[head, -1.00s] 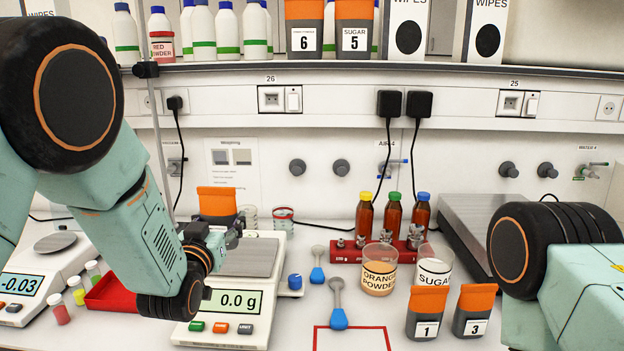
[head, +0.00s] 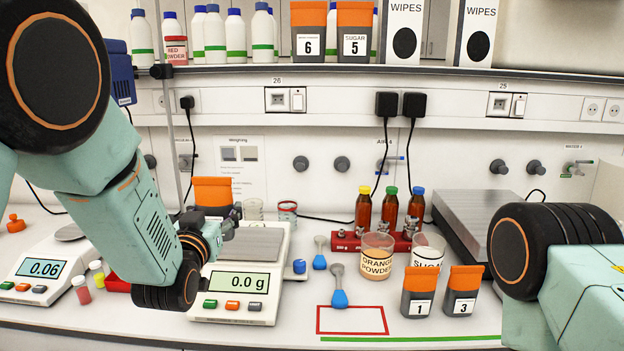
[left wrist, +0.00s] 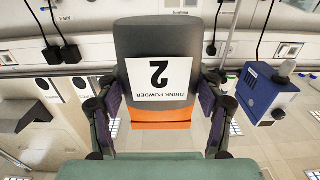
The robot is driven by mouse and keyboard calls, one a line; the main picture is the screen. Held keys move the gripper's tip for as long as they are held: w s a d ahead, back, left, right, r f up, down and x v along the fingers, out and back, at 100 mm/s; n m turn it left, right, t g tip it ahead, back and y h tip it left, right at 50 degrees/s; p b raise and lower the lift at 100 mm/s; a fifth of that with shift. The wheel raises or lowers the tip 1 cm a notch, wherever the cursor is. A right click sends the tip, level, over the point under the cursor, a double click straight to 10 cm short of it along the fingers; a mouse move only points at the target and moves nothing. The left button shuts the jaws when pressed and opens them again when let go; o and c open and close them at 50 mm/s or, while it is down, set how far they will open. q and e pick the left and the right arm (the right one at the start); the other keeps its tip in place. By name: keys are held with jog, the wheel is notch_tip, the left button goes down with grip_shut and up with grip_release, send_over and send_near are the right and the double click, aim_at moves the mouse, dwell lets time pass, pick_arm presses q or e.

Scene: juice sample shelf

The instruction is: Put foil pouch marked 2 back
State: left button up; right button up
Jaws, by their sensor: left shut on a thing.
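The foil pouch marked 2 (left wrist: 158,75) fills the middle of the left wrist view, dark grey with an orange band and a white "DRINK POWDER 2" label, upside down in that picture. My left gripper (left wrist: 155,110) is shut on its two sides. In the head view the pouch's orange top (head: 212,190) shows behind my left gripper (head: 226,222), above and behind the balance; its lower part is hidden. Pouches 1 (head: 419,293) and 3 (head: 462,293) stand upright on the bench. Pouches 6 (head: 309,32) and 5 (head: 355,32) stand on the upper shelf. My right gripper is out of view.
A balance (head: 240,284) reading 0.0 g stands beside my left gripper. Bottles, cups labelled orange powder (head: 377,257) and sugar (head: 427,252), and spoons are nearby. A red outlined rectangle (head: 352,333) on the bench is empty. White bottles and wipes boxes (head: 404,28) line the shelf.

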pick_arm(q)
jog(key=s+f+b, duration=0.5)
jog(key=s+f, duration=0.4)
jog(key=f, duration=0.4)
jog(key=s+d+f+b, duration=0.1)
jog(key=s+f+b, duration=0.4)
jog(key=s+f, duration=0.5)
notch_tip(320, 180, down, 3)
jog(key=shift+d+f+b, duration=0.1)
jog(key=shift+d+b, duration=0.15)
jog(key=shift+b, duration=0.05)
jog(key=shift+a, duration=0.1)
